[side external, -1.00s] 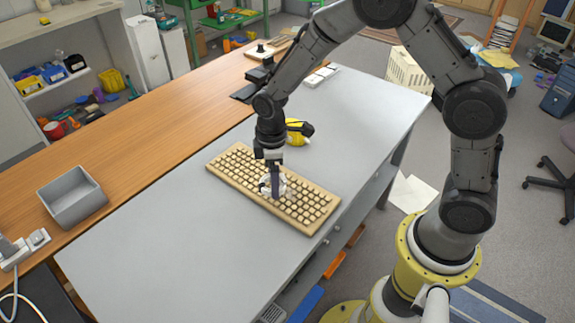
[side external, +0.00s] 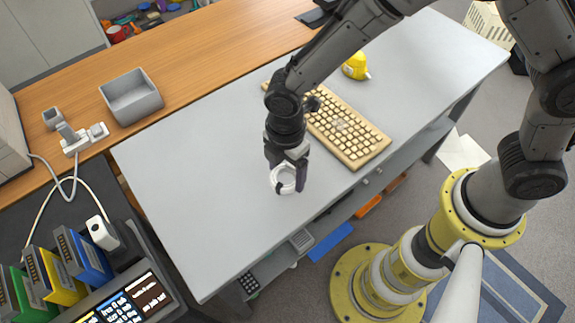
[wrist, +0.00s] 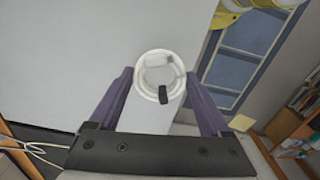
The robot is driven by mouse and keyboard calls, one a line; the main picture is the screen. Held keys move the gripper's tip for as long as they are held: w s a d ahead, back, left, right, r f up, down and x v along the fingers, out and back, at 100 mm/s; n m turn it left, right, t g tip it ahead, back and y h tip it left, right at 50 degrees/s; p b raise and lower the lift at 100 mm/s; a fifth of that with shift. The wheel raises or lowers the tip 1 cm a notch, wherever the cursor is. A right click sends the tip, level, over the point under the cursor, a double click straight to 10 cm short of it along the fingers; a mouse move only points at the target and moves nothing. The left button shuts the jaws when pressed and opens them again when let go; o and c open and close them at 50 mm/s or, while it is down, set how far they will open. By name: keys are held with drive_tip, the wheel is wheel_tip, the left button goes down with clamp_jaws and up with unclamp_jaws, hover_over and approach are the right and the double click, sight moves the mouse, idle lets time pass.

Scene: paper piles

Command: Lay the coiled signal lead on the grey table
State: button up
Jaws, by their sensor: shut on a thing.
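The coiled signal lead (side external: 284,180) is a white ring with a dark clip or plug on it. My gripper (side external: 288,176) is shut on it and holds it over the grey table (side external: 205,200), left of the keyboard. In the wrist view the coil (wrist: 158,70) sits between the two purple-grey fingers of my gripper (wrist: 160,95). The grey table (wrist: 80,60) lies beyond it. The side view suggests the coil is above the surface; the exact gap cannot be told.
A beige keyboard (side external: 350,137) and a yellow object (side external: 356,66) lie on the table to the right. A grey bin (side external: 131,97) and a power strip (side external: 85,139) are on the wooden bench (side external: 185,65). The table's left part is bare.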

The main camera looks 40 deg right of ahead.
hover_over(286, 198)
drive_tip(key=shift+f, duration=3.4)
drive_tip(key=shift+f, duration=0.55)
drive_tip(key=o, duration=1.2)
drive_tip(key=shift+o, duration=0.2)
